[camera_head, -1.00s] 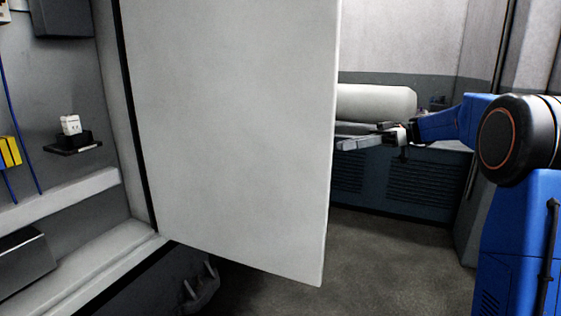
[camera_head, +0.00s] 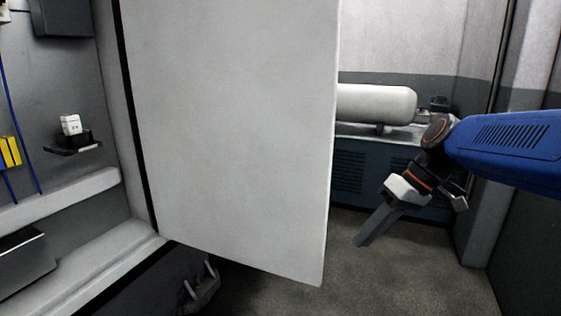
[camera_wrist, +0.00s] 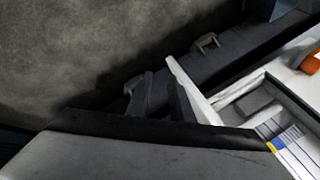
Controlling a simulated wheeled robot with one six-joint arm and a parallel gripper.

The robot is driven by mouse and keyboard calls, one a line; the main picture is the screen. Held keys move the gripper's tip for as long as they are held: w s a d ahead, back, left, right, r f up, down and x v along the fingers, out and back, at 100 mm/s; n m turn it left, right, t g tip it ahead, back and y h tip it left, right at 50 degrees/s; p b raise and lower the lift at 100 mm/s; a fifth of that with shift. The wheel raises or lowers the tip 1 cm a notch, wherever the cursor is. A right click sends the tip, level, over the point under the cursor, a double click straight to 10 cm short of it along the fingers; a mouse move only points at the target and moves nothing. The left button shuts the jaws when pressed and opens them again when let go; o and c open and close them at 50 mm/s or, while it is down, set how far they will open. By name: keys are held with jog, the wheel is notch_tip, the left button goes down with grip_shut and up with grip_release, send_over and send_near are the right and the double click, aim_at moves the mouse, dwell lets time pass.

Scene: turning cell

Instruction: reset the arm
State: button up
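My gripper (camera_head: 364,238) hangs in the free space to the right of the white door panel in the head view, pointing down and to the left. From this side its fingers overlap. In the wrist view two dark fingertips (camera_wrist: 159,98) stand apart with a gap between them and nothing seen in it. My blue arm comes in from the right edge of the head view.
The large white door panel (camera_head: 230,130) stands open left of my gripper. Behind is a white cylindrical tank (camera_head: 375,103) on a dark blue cabinet (camera_head: 352,172). A small white block (camera_head: 71,125) sits on a wall shelf at left. Floor (camera_head: 400,285) below is clear.

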jog(key=s+d+f+m+t+h, duration=0.2)
jog(key=s+d+f+m+h, duration=0.1)
jog(key=s, duration=0.4)
jog(key=s+d+f+m+t+h, duration=0.2)
jog(key=s+d+f+m+h, duration=0.1)
jog(key=s+d+f, duration=0.3)
notch_tip(320, 180, down, 2)
jog(key=shift+s+d+f, duration=0.2)
jog(key=shift+s+d, duration=0.1)
jog(key=shift+s, duration=0.3)
